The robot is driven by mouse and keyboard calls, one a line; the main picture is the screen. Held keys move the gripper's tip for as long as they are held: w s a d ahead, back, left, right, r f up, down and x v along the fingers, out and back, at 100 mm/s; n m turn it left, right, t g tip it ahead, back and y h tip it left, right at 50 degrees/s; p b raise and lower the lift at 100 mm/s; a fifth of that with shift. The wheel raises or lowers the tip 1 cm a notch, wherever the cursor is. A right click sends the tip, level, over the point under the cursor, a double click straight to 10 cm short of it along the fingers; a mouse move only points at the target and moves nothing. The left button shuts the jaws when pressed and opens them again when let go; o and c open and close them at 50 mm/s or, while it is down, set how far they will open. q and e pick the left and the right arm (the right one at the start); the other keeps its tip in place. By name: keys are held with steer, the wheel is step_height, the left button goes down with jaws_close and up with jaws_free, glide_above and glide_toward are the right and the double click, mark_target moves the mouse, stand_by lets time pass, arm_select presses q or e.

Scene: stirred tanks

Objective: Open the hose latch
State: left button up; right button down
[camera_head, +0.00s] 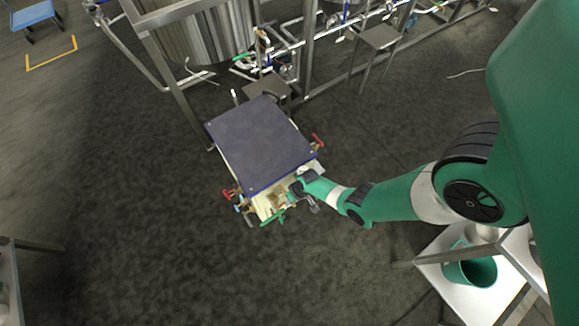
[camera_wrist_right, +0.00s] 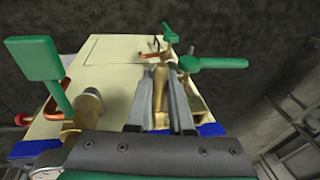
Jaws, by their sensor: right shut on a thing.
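The unit with a dark blue-grey top (camera_head: 260,142) and a cream side stands on the floor below the tanks. My right gripper (camera_head: 301,189) is at its front right edge. In the right wrist view, my right gripper (camera_wrist_right: 160,100) has its two grey fingers on either side of a brass latch piece (camera_wrist_right: 161,82) on the cream panel (camera_wrist_right: 110,75); it is shut on this piece. A green handle (camera_wrist_right: 215,63) sticks out to the right just beyond the fingers. The fingers partly hide the brass parts. My left gripper is not in view.
A green paddle handle (camera_wrist_right: 38,60) rises at left in the wrist view, near a brass knob (camera_wrist_right: 89,103). Red handles (camera_head: 318,141) show on the unit's sides. A steel tank (camera_head: 200,30) and frame stand behind. A white shelf with a green bucket (camera_head: 470,270) is at lower right. The front floor is clear.

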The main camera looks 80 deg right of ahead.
steer(key=c, duration=1.1)
jaws_free()
steer(key=shift+r, duration=0.15)
steer(key=p+v, duration=0.9)
steer(key=v, duration=0.2)
steer(key=shift+r+p, duration=0.15)
steer(key=shift+p, duration=0.15)
